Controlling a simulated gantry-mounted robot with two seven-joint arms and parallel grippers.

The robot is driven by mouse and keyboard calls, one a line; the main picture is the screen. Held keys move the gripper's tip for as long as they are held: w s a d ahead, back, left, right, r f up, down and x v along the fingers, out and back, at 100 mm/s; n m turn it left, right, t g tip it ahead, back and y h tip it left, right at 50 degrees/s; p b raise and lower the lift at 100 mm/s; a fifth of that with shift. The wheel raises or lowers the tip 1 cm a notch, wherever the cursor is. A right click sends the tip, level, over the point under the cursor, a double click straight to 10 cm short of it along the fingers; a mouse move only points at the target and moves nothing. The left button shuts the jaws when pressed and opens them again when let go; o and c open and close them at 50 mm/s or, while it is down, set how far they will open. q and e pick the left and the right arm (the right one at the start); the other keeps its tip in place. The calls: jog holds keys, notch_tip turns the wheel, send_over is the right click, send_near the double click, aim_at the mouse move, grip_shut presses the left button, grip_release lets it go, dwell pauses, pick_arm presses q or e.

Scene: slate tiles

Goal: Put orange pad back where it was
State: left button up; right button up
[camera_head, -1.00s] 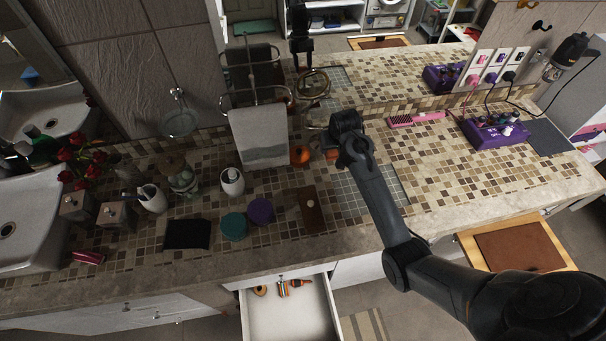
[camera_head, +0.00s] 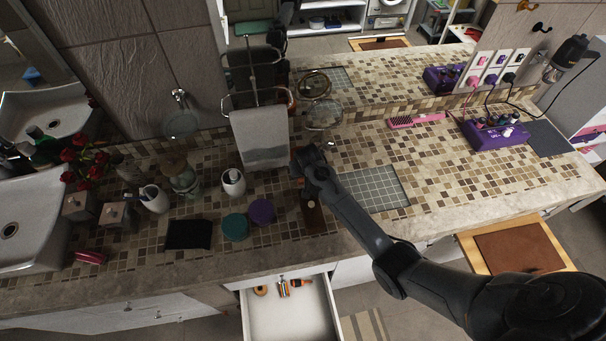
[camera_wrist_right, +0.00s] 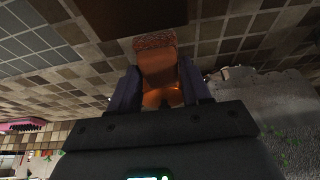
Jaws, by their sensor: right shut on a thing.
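My right gripper (camera_head: 307,163) is above the counter in front of the towel stand, with its fingers hidden behind the wrist in the head view. In the right wrist view, the gripper (camera_wrist_right: 158,82) is shut on the orange pad (camera_wrist_right: 157,62), a small block with a speckled reddish end that sticks out past the fingers. The head view does not show the pad now. Whether the pad touches the counter, I cannot tell. A brown wooden board (camera_head: 315,222) lies just in front of the gripper. My left gripper is in neither view.
A towel stand (camera_head: 262,140) is close behind the gripper. Teal (camera_head: 235,227) and purple (camera_head: 261,211) round items and a white dispenser (camera_head: 233,182) stand to the left. A grey grid mat (camera_head: 375,188) lies bare to the right. A drawer (camera_head: 290,315) is open below.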

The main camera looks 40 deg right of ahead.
jog(key=shift+f, duration=0.45)
jog(key=shift+f, duration=0.15)
jog(key=o, duration=0.9)
jog(key=shift+o, duration=0.2)
